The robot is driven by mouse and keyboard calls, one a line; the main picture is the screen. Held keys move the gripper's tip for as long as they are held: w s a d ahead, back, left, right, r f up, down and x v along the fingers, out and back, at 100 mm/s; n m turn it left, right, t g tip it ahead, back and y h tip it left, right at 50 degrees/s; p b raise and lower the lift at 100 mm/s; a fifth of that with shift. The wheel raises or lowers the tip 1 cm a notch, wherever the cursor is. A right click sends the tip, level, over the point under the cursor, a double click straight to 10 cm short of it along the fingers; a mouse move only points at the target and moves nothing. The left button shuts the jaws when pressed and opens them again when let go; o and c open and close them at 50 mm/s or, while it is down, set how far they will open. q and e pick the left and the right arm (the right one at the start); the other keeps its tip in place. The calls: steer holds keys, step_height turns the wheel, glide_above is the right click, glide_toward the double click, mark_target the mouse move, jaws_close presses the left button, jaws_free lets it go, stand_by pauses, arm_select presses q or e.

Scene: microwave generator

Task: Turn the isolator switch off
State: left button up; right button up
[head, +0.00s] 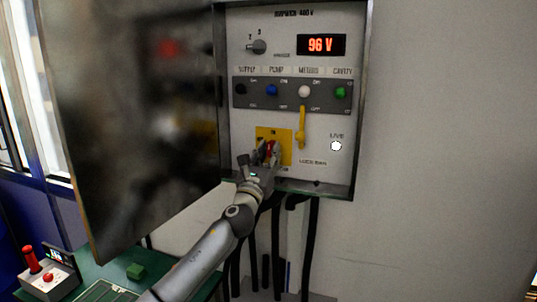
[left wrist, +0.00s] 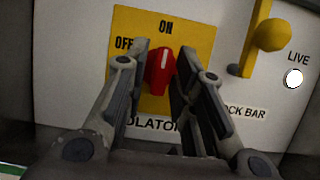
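The isolator switch is a red knob (left wrist: 160,73) on a yellow plate (left wrist: 128,22) marked OFF and ON; it also shows in the head view (head: 268,147), partly hidden by my gripper. The white mark on the knob points up towards ON. My left gripper (left wrist: 165,62) is at the plate with one finger on each side of the knob. The fingers are apart, and a narrow gap shows on the right side; contact on the left side is unclear. The left gripper also shows in the head view (head: 266,156). My right gripper is not in view.
A yellow lock bar lever (head: 301,127) hangs right of the plate, near the white LIVE lamp (head: 336,146). Above are coloured switches and a display (head: 321,44) reading 96 V. The open cabinet door (head: 130,120) stands left. A green table (head: 105,291) is below left.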

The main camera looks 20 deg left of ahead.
arm_select(q)
steer(key=shift+r, duration=0.1)
jaws_close()
